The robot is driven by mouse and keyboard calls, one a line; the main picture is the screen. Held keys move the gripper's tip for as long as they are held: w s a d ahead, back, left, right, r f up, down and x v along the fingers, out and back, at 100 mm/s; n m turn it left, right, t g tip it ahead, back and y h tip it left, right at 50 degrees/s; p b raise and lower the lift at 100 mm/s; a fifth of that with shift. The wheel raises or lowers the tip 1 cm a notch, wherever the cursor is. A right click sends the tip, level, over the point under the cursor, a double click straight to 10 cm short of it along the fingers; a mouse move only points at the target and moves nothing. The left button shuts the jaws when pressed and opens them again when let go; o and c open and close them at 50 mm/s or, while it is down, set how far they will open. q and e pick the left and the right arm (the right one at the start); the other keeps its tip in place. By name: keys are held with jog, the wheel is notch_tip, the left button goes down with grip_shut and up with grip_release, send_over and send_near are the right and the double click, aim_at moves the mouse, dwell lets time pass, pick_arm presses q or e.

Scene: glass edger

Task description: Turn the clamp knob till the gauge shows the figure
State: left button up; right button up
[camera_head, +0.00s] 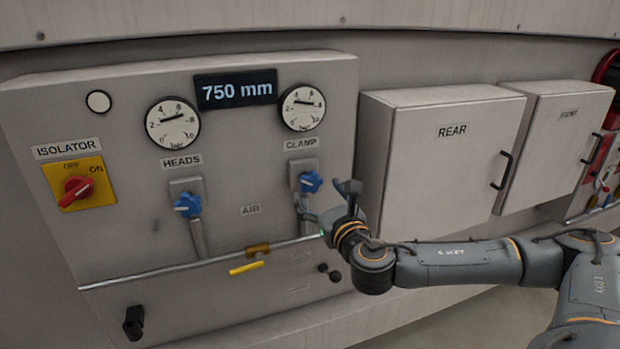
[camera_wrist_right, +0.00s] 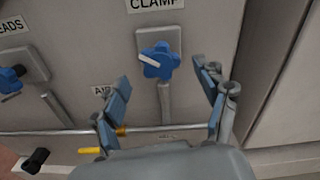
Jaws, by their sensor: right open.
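The blue clamp knob (camera_head: 311,181) sits on a grey plate under the CLAMP label, with a pipe below it. The clamp gauge (camera_head: 303,108) above is a round white dial marked in bar; its needle is too small to read exactly. My right gripper (camera_head: 325,196) is open and empty in front of the panel, close to the knob. In the right wrist view the blue knob (camera_wrist_right: 159,61), with a white pointer mark, shows between and just beyond the spread fingertips (camera_wrist_right: 162,80); I see no contact. My left gripper is out of view.
The heads gauge (camera_head: 173,123) and blue heads knob (camera_head: 187,204) are to the left. A display (camera_head: 236,90) reads 750 mm. A red isolator switch (camera_head: 77,188) is far left. A horizontal pipe with a yellow lever (camera_head: 246,267) runs below. The REAR cabinet (camera_head: 440,150) juts out right.

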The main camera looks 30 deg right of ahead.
aim_at(312, 185)
jog(key=p+x, duration=0.1)
jog(key=x, duration=0.4)
jog(key=shift+w, duration=0.35)
jog(key=shift+c, duration=0.4)
jog(key=c, duration=1.1)
